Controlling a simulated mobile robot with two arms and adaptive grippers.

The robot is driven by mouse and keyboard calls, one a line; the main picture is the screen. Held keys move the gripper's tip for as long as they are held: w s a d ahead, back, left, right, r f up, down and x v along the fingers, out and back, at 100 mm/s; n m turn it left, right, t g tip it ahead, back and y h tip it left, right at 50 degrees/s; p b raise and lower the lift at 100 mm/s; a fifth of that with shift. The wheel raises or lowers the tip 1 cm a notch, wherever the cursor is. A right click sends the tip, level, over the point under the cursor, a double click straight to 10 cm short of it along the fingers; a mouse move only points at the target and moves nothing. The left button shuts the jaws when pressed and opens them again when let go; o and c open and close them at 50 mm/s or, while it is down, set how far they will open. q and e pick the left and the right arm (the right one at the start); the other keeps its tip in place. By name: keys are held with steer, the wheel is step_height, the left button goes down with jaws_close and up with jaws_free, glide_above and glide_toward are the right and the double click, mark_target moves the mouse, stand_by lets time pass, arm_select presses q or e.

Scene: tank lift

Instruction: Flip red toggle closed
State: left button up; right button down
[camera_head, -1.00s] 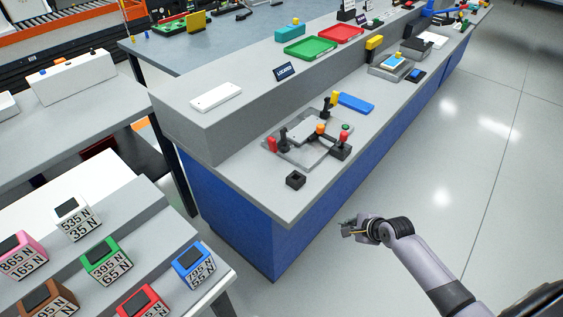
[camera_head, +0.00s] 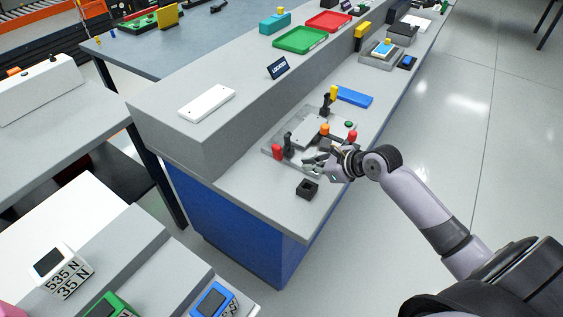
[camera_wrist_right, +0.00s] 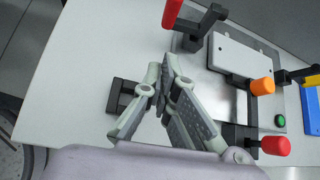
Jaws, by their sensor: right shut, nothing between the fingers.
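A grey fixture plate (camera_head: 270,152) on the bench carries two red-tipped handles. One red handle (camera_head: 277,152) is at its left end and also shows at the top of the right wrist view (camera_wrist_right: 172,12). The other red tip (camera_head: 352,135) is at its right side, beyond my gripper; it shows low right in the wrist view (camera_wrist_right: 276,146). I cannot tell which is the red toggle. My right gripper (camera_head: 312,162) is shut and empty over the plate's near side, apart from both red tips; its fingertips (camera_wrist_right: 166,66) meet in the wrist view. My left gripper is not in view.
The plate also holds an orange knob (camera_head: 325,130), a green button (camera_wrist_right: 280,121) and a yellow-tipped handle (camera_head: 334,91). A black block (camera_head: 307,189) sits close in front of my gripper. A blue tray (camera_head: 354,97) lies behind. The bench's front-left corner is bare.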

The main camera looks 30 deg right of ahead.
mark_target(289, 175)
steer(key=shift+s, duration=0.2)
steer(key=shift+w+f, duration=0.2)
steer(key=shift+w, duration=0.05)
steer(key=x, duration=0.8)
steer(key=shift+w+b, duration=0.15)
steer(key=shift+b, duration=0.15)
steer(key=shift+w+a+f, duration=0.25)
steer(key=shift+w+f, duration=0.1)
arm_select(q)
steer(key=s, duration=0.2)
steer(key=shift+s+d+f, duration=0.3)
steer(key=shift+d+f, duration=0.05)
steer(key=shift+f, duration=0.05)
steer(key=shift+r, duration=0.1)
